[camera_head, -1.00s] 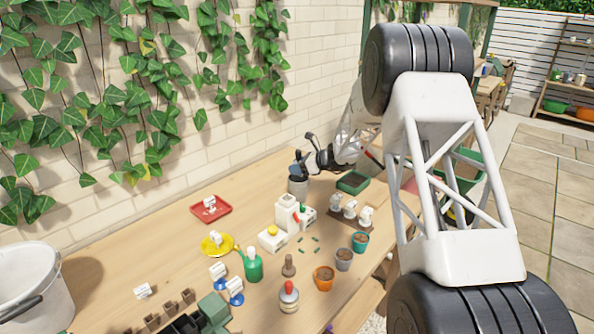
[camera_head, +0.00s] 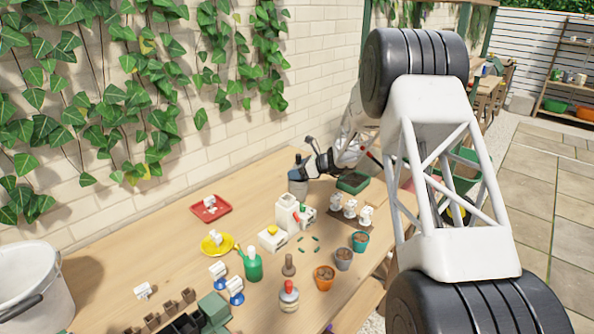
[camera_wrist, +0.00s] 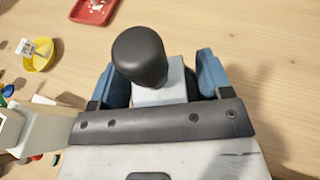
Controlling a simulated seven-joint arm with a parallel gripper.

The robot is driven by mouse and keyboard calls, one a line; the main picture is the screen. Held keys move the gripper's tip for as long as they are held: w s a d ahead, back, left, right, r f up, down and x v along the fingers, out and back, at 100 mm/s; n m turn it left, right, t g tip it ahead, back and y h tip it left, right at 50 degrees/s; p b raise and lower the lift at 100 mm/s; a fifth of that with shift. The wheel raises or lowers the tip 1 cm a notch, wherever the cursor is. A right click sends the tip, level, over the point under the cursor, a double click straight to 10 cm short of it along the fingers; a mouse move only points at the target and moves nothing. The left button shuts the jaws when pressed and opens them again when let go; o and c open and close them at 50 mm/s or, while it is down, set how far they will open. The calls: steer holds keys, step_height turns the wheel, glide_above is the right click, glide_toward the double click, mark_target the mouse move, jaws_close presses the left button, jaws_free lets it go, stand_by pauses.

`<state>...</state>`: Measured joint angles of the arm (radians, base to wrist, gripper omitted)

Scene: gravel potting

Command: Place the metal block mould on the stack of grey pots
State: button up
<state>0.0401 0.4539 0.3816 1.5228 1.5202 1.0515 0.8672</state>
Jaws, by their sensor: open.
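The metal block mould (camera_wrist: 165,88) is a pale grey block with a black knob (camera_wrist: 139,52), seen in the wrist view between my two blue fingers. My gripper (camera_wrist: 163,75) is open around it, with gaps showing beside the block. In the head view my gripper (camera_head: 300,170) is at the far part of the bench, directly over a grey, round stack of pots (camera_head: 298,189).
A dark green tray (camera_head: 352,183) lies right of my gripper. A white block-like device (camera_head: 287,211) and a board with white figures (camera_head: 350,210) stand nearer. A red tray (camera_head: 210,208) and a yellow dish (camera_head: 217,243) lie left. Bare wood surrounds the gripper's left side.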

steer(key=shift+r, duration=0.1)
steer(key=shift+r, duration=0.1)
steer(key=v, duration=1.2)
steer(key=shift+s, duration=0.2)
stand_by(0.4)
steer(key=s+a+r+n+g+h, duration=0.15)
steer(key=s+r+n, duration=0.3)
steer(key=s, duration=0.55)
steer(key=s+a+r+n+g+h, duration=0.1)
steer(key=s+r+n+h, duration=0.3)
steer(key=s, duration=0.6)
steer(key=s+a+r+n+g, duration=0.1)
steer(key=s+r+n, duration=0.2)
steer(key=s+r, duration=0.5)
steer(key=s+d+n+h, duration=0.1)
steer(key=s+n+h, duration=0.1)
steer(key=s, duration=0.9)
steer(key=s+d+f+n+h, duration=0.1)
steer(key=s+n, duration=0.4)
steer(key=s, duration=0.7)
steer(key=s+d+f+n+t+h, duration=0.1)
steer(key=s+d+n+h, duration=0.2)
steer(key=s, duration=0.9)
steer(key=shift+n+h, duration=0.35)
steer(key=shift+h, duration=0.2)
